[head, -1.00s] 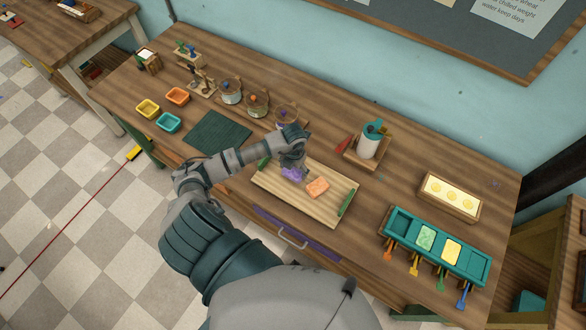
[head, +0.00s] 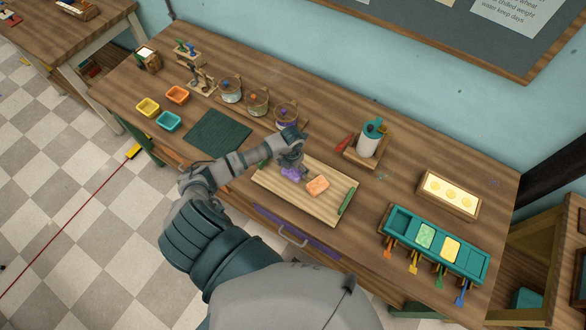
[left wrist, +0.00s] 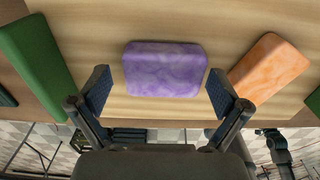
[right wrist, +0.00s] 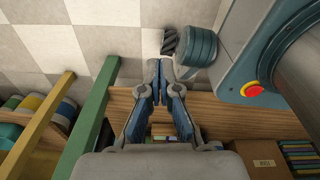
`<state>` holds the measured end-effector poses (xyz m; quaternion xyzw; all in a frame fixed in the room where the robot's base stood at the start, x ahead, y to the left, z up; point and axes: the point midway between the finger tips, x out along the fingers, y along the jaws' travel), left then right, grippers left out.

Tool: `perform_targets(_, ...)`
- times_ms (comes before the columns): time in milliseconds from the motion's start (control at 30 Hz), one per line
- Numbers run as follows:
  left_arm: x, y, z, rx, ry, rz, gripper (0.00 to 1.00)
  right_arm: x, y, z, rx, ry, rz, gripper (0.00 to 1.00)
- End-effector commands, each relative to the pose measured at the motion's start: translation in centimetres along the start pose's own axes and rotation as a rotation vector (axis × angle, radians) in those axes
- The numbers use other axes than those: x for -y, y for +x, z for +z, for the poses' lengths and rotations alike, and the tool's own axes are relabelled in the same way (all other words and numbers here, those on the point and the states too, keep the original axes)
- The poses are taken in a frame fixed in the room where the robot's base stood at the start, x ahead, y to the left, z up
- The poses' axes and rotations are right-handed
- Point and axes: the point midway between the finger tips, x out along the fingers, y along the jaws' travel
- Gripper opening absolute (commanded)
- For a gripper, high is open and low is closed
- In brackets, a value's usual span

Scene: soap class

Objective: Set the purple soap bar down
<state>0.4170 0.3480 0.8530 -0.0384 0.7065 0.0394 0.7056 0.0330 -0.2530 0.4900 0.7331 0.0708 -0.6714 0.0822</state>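The purple soap bar (head: 291,173) lies flat on the wooden tray (head: 312,210), near its left end. In the left wrist view the purple soap bar (left wrist: 165,70) is marbled, with rounded edges. My left gripper (head: 291,167) is just over it. In that wrist view the left gripper's fingers (left wrist: 162,92) stand apart on both sides of the bar, with a narrow gap at each side. An orange soap bar (head: 317,185) lies to the right on the same tray. My right gripper (right wrist: 157,75) shows only in the right wrist view, fingers together, with nothing between them.
The tray has green end handles (head: 346,201). A dark green mat (head: 217,132) and several glass jars (head: 257,102) are left of and behind it. A white-and-teal dispenser (head: 369,140) stands behind right. A teal mold (head: 435,243) is at the right. Bare tabletop lies between tray and mold.

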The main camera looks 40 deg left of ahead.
Motion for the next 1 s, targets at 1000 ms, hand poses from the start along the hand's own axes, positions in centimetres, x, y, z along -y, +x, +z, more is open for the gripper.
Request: perform_targets(1000,0.0,-12.1,0.0,0.000,0.000,0.001,1.00,0.7,1.4,0.0,-0.001,0.001,-0.008,0.00)
